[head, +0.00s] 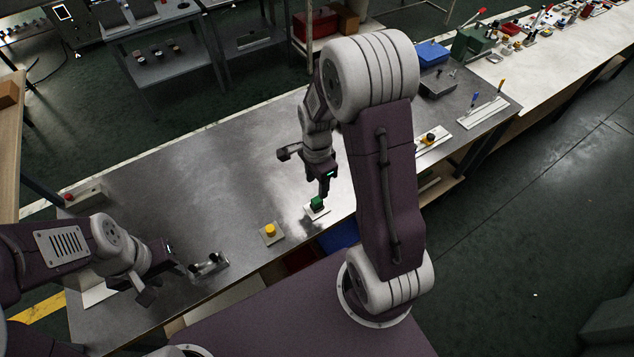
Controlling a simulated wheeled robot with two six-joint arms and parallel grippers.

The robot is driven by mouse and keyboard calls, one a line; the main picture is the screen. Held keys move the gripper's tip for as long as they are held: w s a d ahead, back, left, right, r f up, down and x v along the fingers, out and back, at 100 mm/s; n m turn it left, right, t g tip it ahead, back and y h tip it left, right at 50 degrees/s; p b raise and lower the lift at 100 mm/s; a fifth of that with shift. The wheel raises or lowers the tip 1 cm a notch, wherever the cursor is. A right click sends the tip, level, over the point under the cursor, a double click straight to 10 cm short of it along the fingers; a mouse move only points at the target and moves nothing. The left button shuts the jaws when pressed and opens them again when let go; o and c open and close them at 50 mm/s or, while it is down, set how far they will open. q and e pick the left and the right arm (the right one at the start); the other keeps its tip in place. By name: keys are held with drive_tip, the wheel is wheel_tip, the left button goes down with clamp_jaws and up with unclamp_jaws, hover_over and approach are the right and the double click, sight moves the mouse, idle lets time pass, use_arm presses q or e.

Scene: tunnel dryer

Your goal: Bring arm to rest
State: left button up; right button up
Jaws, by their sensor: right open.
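My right arm (382,180) rises from my base and bends over the grey metal table (200,190). My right gripper (323,194) points down, open, just above a green block or button (317,203) on a small pale plate. I cannot tell whether they touch. My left arm (60,250) comes in from the left edge, low over the table. My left gripper (183,268) is beside a small dark metal fixture (209,265). Its fingers are too dark and small to tell open from shut.
A yellow button (270,230) on a square plate stands between my grippers. A red button box (85,194) is at the table's left end. A blue box (432,53) and a tray with pens (483,111) are at the right. The table's middle is clear.

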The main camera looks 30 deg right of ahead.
drive_tip(key=s+a+r+n, duration=0.1)
drive_tip(key=s+n, duration=0.3)
drive_tip(key=n, duration=0.4)
drive_tip(key=s+a+r+n+t+b, duration=0.1)
drive_tip(key=s+a+n, duration=0.3)
drive_tip(key=n, duration=0.5)
drive_tip(key=shift+r, duration=0.75)
drive_tip(key=shift+s+r, duration=0.1)
drive_tip(key=shift+s, duration=0.2)
drive_tip(key=shift+w, duration=0.1)
